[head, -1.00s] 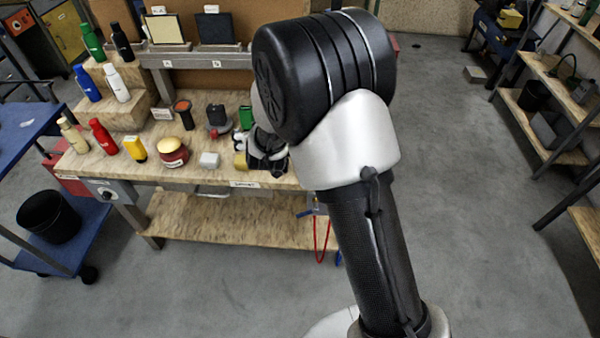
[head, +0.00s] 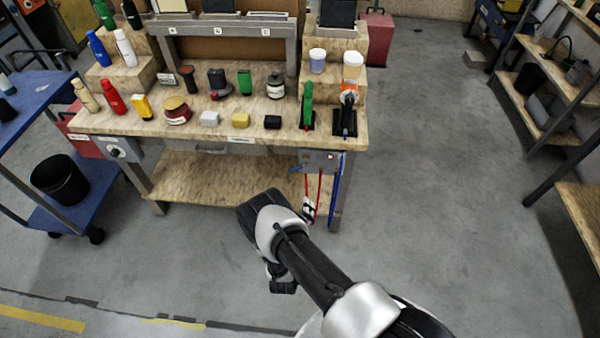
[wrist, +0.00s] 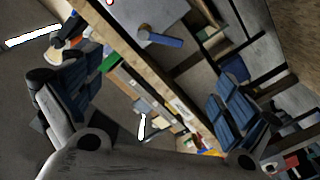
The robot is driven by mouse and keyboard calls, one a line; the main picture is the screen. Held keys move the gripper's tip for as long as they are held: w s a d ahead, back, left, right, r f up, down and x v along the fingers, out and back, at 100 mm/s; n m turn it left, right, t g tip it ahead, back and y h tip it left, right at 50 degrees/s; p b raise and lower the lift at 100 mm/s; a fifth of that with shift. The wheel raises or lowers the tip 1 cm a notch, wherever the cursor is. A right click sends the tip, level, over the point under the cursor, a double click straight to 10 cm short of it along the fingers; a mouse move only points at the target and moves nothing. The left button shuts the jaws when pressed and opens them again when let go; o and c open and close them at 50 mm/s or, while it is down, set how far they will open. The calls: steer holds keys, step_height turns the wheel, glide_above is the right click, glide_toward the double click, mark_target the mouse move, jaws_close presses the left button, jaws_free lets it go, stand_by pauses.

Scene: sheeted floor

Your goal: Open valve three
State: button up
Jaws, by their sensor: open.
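A grey panel (head: 320,161) hangs at the right front edge of the workbench, with a blue lever (head: 293,168) at its left. Both also show in the wrist view, where the panel (wrist: 143,15) is at the top and the blue lever (wrist: 162,39) sticks out from it. No number is readable, so I cannot tell which valve is number three. My gripper (wrist: 157,92) is open and empty in the wrist view, its blue-padded fingers spread wide. The lever appears above the gap between them, apart from both. In the head view my arm is low, in front of the bench.
The workbench (head: 230,126) carries bottles, jars, small blocks and upright tools. Red cords (head: 319,195) and blue ones (head: 335,188) hang below the panel. A blue cart (head: 30,108) stands left and wooden shelves (head: 560,65) right. The floor between is clear.

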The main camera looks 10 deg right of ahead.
mark_target(298, 169)
steer(key=b+x, duration=0.4)
steer(key=x, duration=1.3)
steer(key=shift+w+f, duration=0.1)
steer(key=shift+w, duration=0.05)
steer(key=shift+c, duration=0.2)
steer(key=c, duration=1.5)
